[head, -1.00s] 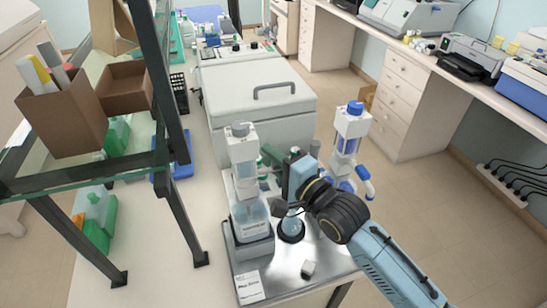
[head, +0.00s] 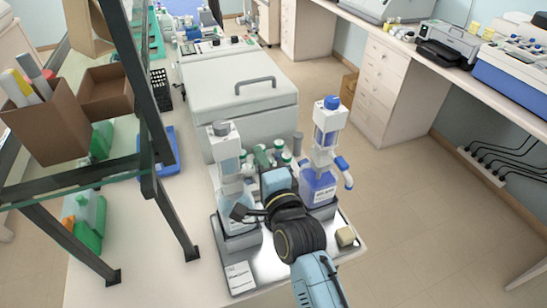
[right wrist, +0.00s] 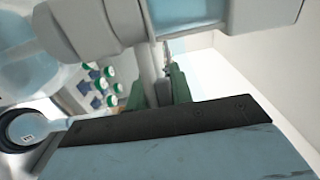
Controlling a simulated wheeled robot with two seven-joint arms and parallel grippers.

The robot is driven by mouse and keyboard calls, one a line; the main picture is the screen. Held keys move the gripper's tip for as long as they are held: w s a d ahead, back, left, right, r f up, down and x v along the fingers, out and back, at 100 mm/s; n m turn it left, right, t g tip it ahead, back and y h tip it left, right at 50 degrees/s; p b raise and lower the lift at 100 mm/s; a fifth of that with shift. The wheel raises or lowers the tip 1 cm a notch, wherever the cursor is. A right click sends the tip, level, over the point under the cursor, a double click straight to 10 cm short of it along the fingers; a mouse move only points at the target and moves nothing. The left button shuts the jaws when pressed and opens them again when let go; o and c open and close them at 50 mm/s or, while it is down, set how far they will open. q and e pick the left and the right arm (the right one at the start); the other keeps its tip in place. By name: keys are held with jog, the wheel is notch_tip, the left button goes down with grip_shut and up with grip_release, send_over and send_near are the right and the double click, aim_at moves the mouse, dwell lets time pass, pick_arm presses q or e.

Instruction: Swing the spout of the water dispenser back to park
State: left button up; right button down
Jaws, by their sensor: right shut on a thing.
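The water dispenser (head: 230,178), a bottle with a grey cap and pale liquid, stands upright at the left of the metal tray. My right gripper (head: 243,212) is beside the front of this bottle, shut on the dispenser's spout. The grip is mostly hidden in the head view by the gripper and wrist. In the right wrist view, a grey spout tube (right wrist: 148,75) runs down to the dark edge of my gripper, below the dispenser's grey body (right wrist: 90,25). My left gripper is not in view.
A second dispenser (head: 325,150) with blue cap and blue liquid stands close on the right. Several green-capped bottles (head: 283,158) stand behind. The metal tray (head: 270,270) also holds a small beige block (head: 345,237) and a white card (head: 239,276). A shelf frame (head: 165,210) rises at left.

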jog(key=shift+f, duration=0.15)
jog(key=c, duration=1.2)
grip_release()
jog(key=b+v, duration=0.1)
jog(key=v, duration=1.2)
jog(key=shift+s+d, duration=0.15)
jog(key=shift+s, duration=0.05)
